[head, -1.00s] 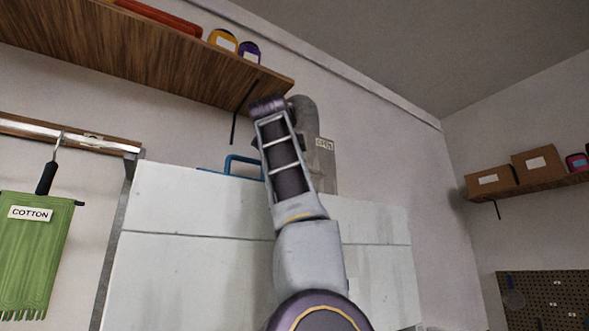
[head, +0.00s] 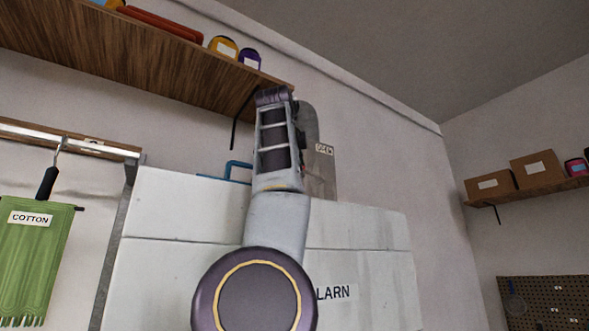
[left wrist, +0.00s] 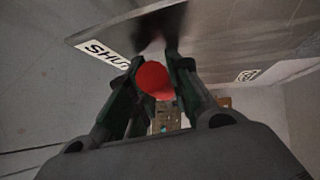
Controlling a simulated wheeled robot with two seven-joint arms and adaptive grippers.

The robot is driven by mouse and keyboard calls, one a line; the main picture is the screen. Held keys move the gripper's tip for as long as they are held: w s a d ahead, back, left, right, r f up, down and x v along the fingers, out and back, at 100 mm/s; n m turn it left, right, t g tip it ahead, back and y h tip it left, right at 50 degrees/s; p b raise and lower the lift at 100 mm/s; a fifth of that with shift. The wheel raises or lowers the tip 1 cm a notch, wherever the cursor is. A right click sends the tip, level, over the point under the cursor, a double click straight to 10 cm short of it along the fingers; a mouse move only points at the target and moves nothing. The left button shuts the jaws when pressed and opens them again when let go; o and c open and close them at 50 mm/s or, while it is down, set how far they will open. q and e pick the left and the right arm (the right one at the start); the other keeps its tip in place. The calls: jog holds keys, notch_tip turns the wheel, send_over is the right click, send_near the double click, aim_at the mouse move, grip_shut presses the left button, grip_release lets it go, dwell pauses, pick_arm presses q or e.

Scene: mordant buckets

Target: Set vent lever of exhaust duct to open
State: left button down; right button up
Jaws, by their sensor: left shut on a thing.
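The exhaust duct (head: 319,180) is a grey metal duct behind my raised left arm in the head view. Its OPEN label (head: 325,149) shows just right of the arm. In the left wrist view my left gripper (left wrist: 160,74) is shut on the red knob (left wrist: 155,80) of the vent lever, with a finger on each side. A SHUT label (left wrist: 105,54) lies left of the knob on the grey duct face (left wrist: 215,30). A second small label (left wrist: 247,76) lies to the right, too small to read there. The lever's shaft is hidden. My right gripper is out of view.
A wooden shelf (head: 150,65) with small containers overhangs at the upper left, close to my wrist. A green COTTON cloth (head: 38,265) hangs left. Free wall lies to the right.

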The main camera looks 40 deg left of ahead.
pick_arm(q)
jog(key=shift+r+g, duration=0.3)
jog(key=shift+r, duration=0.1)
dwell(0.4)
jog(key=c, duration=1.3)
grip_release()
jog(key=shift+d, duration=0.1)
jog(key=v, duration=1.2)
jog(key=shift+w+f, duration=0.1)
